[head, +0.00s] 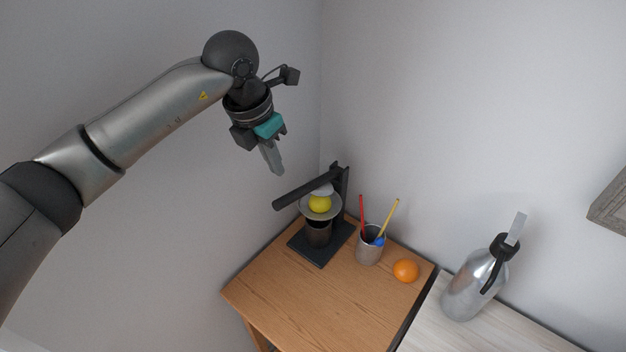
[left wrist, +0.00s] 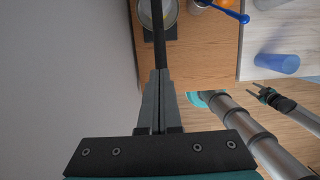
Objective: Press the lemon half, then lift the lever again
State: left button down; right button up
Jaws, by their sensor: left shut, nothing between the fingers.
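A dark citrus press (head: 320,249) stands on the wooden table, with a yellow lemon half (head: 320,204) in its dish. Its black lever (head: 300,190) is above the lemon, its free end pointing left and slightly down. In the left wrist view the lever (left wrist: 158,40) runs up from beyond my fingertips. My left gripper (head: 279,171) is shut and empty, above the lever and apart from it in the head view. Its closed fingers show in the left wrist view (left wrist: 158,75).
A metal cup (head: 369,250) with red and yellow sticks and a blue-ended tool stands right of the press. An orange (head: 406,270) lies beside it. A metal bottle (head: 472,288) stands on the pale surface. A blue tumbler (left wrist: 277,64) shows in the left wrist view. Walls close the corner behind.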

aim_at(282, 199)
pick_arm(q)
jog(key=shift+b+x, duration=1.55)
jog(key=shift+x, duration=1.75)
jog(key=shift+f, duration=0.15)
jog(key=shift+s+f+b, duration=0.15)
jog(key=shift+f+b, duration=2.3)
jog(key=shift+f, duration=0.35)
jog(key=shift+r, duration=0.1)
jog(key=shift+r+p, duration=3)
jog(key=shift+r, duration=2)
